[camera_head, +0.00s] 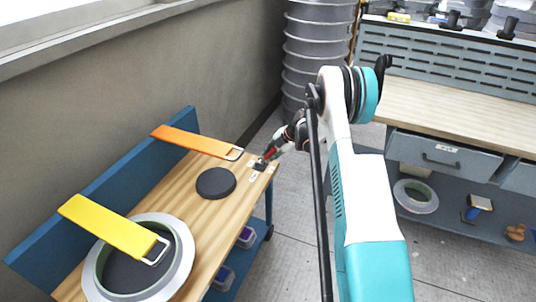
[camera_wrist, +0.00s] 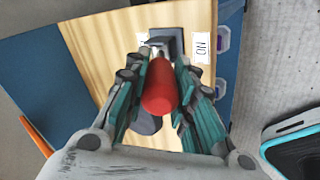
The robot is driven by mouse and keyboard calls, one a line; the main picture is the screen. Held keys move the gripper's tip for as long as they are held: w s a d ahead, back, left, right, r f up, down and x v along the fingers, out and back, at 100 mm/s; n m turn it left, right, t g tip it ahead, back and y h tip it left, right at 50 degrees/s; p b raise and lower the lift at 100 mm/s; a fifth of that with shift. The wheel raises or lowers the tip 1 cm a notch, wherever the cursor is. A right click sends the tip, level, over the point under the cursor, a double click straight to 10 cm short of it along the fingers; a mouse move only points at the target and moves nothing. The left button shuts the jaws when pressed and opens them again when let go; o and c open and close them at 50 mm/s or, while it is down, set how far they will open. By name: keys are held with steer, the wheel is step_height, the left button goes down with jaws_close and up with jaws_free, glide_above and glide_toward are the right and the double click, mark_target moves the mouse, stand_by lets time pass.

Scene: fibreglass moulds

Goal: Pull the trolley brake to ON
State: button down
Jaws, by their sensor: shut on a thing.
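The trolley brake is a lever with a red grip (camera_wrist: 160,88) on a dark base (camera_wrist: 166,36), at the right end of the wooden trolley top (camera_head: 205,178). My gripper (camera_wrist: 162,62) is shut around the lever, one finger on each side of the red grip. In the head view my gripper (camera_head: 268,156) reaches down to the brake base (camera_head: 260,165) at the trolley's edge. A white ON label (camera_wrist: 199,47) lies right of the base in the wrist view. A second label to its left is mostly hidden. I cannot tell the lever's exact tilt.
A workbench (camera_head: 450,105) stands right, with floor between.

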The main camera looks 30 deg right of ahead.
steer(key=shift+s+d+f+t+y+b, duration=0.35)
steer(key=shift+s+d+f+t+y, duration=0.3)
steer(key=shift+t, duration=0.25)
steer(key=shift+s+d+f+t+y, duration=0.1)
steer(key=shift+s+f+t+y, duration=0.25)
steer(key=shift+f+t+y, duration=0.3)
steer(key=c, duration=1.3)
jaws_free()
steer(key=shift+c, duration=0.2)
steer(key=v, duration=1.2)
steer(key=shift+s+f, duration=0.1)
steer(key=shift+s, duration=0.05)
